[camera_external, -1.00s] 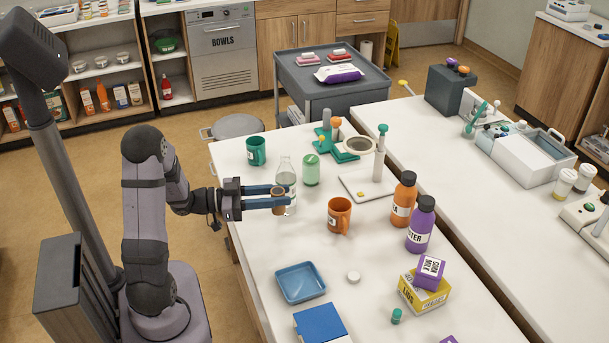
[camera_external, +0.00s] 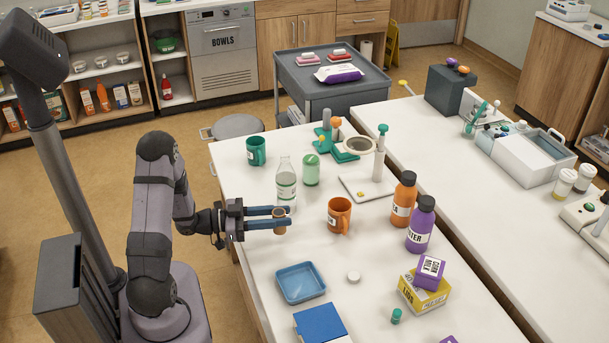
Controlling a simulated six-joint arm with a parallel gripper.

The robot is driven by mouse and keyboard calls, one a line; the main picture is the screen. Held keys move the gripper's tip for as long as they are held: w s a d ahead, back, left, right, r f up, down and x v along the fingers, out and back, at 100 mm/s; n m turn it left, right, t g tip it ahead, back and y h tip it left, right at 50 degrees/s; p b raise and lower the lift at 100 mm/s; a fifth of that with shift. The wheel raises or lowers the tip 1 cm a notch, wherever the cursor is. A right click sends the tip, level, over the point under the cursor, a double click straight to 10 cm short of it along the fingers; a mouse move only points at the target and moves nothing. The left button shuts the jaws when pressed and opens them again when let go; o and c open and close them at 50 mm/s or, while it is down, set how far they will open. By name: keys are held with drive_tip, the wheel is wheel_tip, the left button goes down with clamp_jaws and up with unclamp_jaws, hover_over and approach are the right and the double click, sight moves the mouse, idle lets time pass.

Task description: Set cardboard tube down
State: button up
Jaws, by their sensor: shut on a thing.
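The cardboard tube (camera_external: 279,224) is a short brown cylinder held upright between the two blue fingers of my gripper (camera_external: 281,217). My gripper is shut on it and reaches in from the left over the white table (camera_external: 255,245). The fingers cover part of the tube. I cannot tell whether its lower end touches the table. The tube is left of the orange mug and in front of the clear bottle.
The clear bottle (camera_external: 286,183) stands just behind the fingers. The orange mug (camera_external: 339,215) is to the right, with a green jar (camera_external: 311,170) behind. A blue tray (camera_external: 300,283) lies nearer the front. Bare table lies between tube and tray.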

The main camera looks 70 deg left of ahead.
sight(279, 228)
drive_tip(key=shift+f, duration=2.1)
drive_tip(key=shift+f, duration=0.2)
drive_tip(key=o, duration=1)
drive_tip(key=shift+r, duration=0.1)
drive_tip(key=shift+r, duration=0.15)
drive_tip(key=b+v, duration=0.2)
drive_tip(key=v, duration=1)
drive_tip(key=shift+r, duration=0.1)
